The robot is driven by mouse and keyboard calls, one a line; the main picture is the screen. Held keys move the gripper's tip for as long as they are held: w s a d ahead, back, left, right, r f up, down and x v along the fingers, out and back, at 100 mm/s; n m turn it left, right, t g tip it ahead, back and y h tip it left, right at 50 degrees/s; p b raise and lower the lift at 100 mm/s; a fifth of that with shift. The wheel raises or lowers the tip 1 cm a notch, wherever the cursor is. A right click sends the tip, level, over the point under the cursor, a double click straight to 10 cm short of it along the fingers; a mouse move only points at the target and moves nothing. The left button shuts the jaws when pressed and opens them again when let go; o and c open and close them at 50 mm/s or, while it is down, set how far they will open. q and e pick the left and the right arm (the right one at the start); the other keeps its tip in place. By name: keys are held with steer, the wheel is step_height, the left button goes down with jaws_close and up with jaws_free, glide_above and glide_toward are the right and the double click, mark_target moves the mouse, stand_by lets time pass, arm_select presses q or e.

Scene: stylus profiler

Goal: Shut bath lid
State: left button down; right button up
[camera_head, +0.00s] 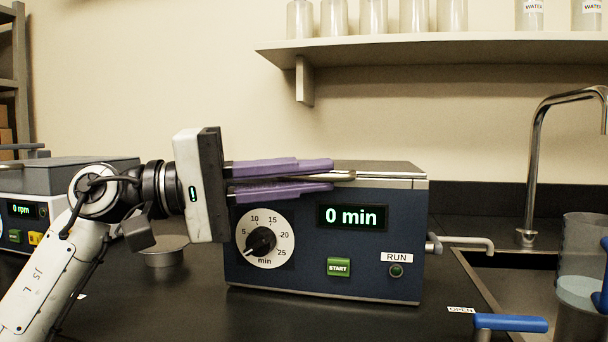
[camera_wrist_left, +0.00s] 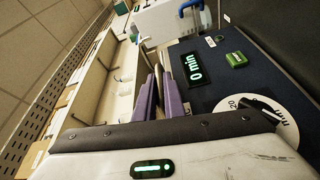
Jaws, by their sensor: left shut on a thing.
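The bath is a dark blue box (camera_head: 325,262) with a time dial (camera_head: 265,238), a "0 min" display and a green START button. Its grey metal lid (camera_head: 390,169) lies flat, or nearly so, across the top. My left gripper (camera_head: 333,176) comes in from the left at the upper front edge. Its purple fingers are shut on a thin, pale lid handle (camera_head: 345,175), mostly hidden between them. The left wrist view shows the purple fingers (camera_wrist_left: 163,85) beside the bath's front panel (camera_wrist_left: 215,72). My right gripper is not in view.
A second machine with a "0 rpm" display (camera_head: 22,210) stands at the left, behind my left arm. A round metal dish (camera_head: 165,255) sits beside the bath. At the right are a sink tap (camera_head: 533,150), clear vessels and a blue handle (camera_head: 510,323) near an "OPEN" label.

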arm_select(q)
steer(key=c, duration=2.1)
jaws_free()
steer(key=shift+w+f, duration=0.1)
steer(key=shift+f, duration=0.2)
steer(key=shift+r, duration=0.1)
steer(key=v, duration=1)
steer(key=shift+a, duration=0.2)
